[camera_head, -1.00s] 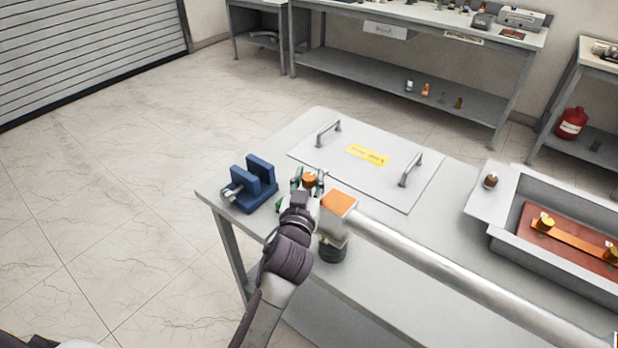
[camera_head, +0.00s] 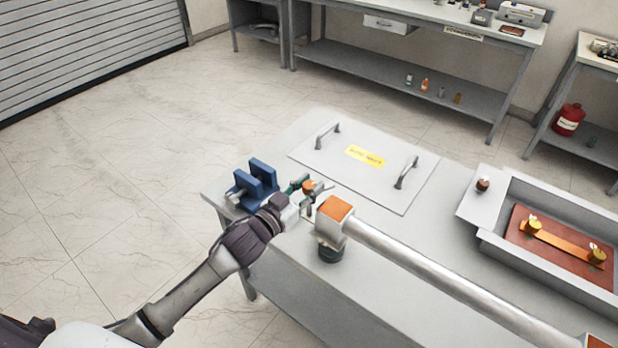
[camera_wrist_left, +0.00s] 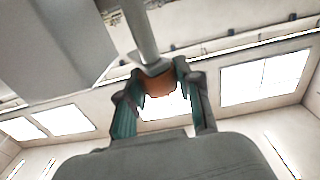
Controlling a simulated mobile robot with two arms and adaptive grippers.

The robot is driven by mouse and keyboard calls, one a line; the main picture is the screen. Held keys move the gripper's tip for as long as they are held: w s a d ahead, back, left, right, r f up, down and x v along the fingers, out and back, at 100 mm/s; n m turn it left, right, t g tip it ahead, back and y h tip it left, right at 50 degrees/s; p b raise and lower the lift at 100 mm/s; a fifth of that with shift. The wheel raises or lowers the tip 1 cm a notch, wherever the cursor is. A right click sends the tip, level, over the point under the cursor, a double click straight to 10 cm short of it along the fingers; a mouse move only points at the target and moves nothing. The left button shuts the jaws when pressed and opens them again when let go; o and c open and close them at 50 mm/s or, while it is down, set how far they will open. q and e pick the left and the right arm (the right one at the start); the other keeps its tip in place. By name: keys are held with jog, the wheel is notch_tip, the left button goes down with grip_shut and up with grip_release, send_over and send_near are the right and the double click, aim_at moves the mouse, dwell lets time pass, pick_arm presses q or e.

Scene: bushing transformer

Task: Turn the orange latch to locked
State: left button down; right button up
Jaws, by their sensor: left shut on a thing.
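The orange latch (camera_head: 308,185) shows as a small orange knob near the table's left front corner, partly covered by my gripper. My left gripper (camera_head: 306,194) comes in from the left and is shut around the knob. In the left wrist view the knob is a rounded orange-brown piece (camera_wrist_left: 158,94) at the end of a pale metal rod (camera_wrist_left: 142,32). The two dark-green fingers of the left gripper (camera_wrist_left: 160,92) lie on either side of it. I cannot tell the latch's angle against any mark. My right gripper is not in view.
A blue vise (camera_head: 255,188) stands just left of my gripper. A long pale tube (camera_head: 440,280) with an orange-topped end block (camera_head: 335,208) lies close on the right. A panel with two handles (camera_head: 385,182) lies behind. A grey tray (camera_head: 490,240) is at the right.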

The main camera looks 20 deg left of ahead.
pick_arm(q)
jog(key=m+h, duration=0.1)
jog(key=m+g+h, duration=0.2)
jog(key=shift+w+a+h+b, duration=0.15)
jog(key=shift+a+h+b, duration=0.15)
jog(key=shift+h, duration=0.1)
jog(key=m+g+h+b, duration=0.1)
jog(key=m+g+h, duration=0.1)
jog(key=g+h, duration=0.1)
jog(key=shift+f+m+b, duration=0.1)
jog(key=shift+m+b, duration=0.2)
jog(key=shift+b, duration=0.1)
jog(key=m+g+h+b, duration=0.1)
jog(key=m+g+b, duration=0.1)
jog(key=g, duration=0.1)
jog(key=m+g+h+b, duration=0.2)
jog(key=g+b, duration=0.1)
jog(key=shift+d+f+m+h, duration=0.1)
jog(key=shift+d+m+h, duration=0.1)
jog(key=shift+m+h, duration=0.15)
jog(key=shift+r+m+g+h+b, duration=0.15)
jog(key=shift+m+g+b, duration=0.4)
jog(key=shift+g, duration=0.3)
jog(key=shift+r+m+g+h+b, duration=0.1)
jog(key=shift+m+g+b, duration=0.3)
jog(key=shift+g+b, duration=0.35)
jog(key=c, duration=0.7)
grip_release()
jog(key=shift+d, duration=0.1)
jog(key=shift+c, duration=0.2)
